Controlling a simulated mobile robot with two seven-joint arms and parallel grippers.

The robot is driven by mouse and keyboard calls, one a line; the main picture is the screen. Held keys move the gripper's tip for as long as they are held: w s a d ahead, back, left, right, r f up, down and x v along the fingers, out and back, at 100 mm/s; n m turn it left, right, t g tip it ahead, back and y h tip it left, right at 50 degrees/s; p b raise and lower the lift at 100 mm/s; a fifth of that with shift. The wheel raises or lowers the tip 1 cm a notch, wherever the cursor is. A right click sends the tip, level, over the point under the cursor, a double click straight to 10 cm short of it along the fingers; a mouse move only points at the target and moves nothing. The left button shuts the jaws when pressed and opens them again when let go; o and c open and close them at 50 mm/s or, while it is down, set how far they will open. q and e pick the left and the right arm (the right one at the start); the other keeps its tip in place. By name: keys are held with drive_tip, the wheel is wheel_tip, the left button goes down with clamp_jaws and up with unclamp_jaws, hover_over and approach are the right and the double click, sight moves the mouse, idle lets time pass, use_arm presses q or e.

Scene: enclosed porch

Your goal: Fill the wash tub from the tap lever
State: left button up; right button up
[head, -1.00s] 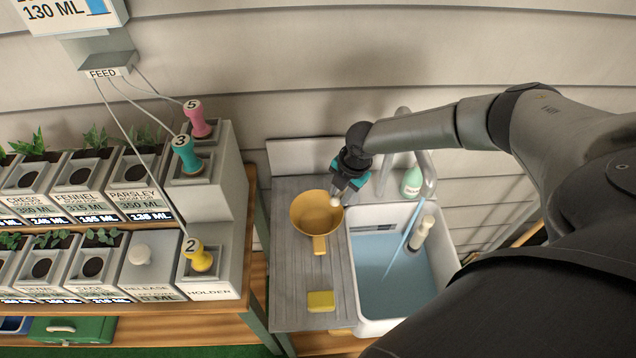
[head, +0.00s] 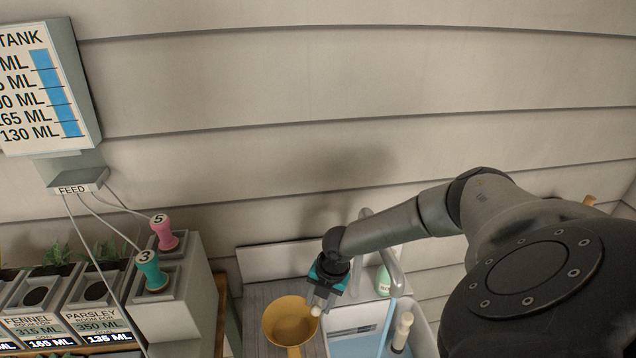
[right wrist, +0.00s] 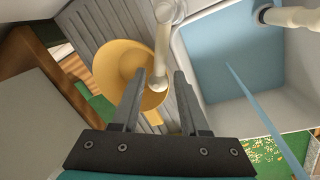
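The white wash tub (head: 425,335) stands at the lower right, cut off by the head view's bottom edge, with blue water (right wrist: 215,62) in it. The grey tap (head: 393,262) arches over it, and a thin blue stream (head: 386,328) runs down from it. My right gripper (head: 318,302) is left of the tap. In the right wrist view the cream tap lever (right wrist: 162,45) reaches down between my two fingers (right wrist: 159,78), its rounded end over the yellow pan. The fingers are apart, with gaps visible on both sides of the lever. My left gripper is not in view.
A yellow pan (head: 290,322) sits on the grey drainboard (head: 256,295), just left of my right gripper. A cream-handled thing (head: 402,328) stands in the tub. A green bottle (head: 383,281) is behind the tap. Planters and numbered plugs (head: 150,268) stand at the left.

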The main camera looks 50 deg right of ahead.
drive_tip(key=shift+r, duration=0.15)
drive_tip(key=s+r, duration=0.1)
drive_tip(key=r, duration=0.9)
drive_tip(key=s+d+r, duration=0.1)
drive_tip(key=r, duration=0.3)
drive_tip(key=shift+s+r+p, duration=0.35)
drive_tip(key=shift+r+p, duration=0.05)
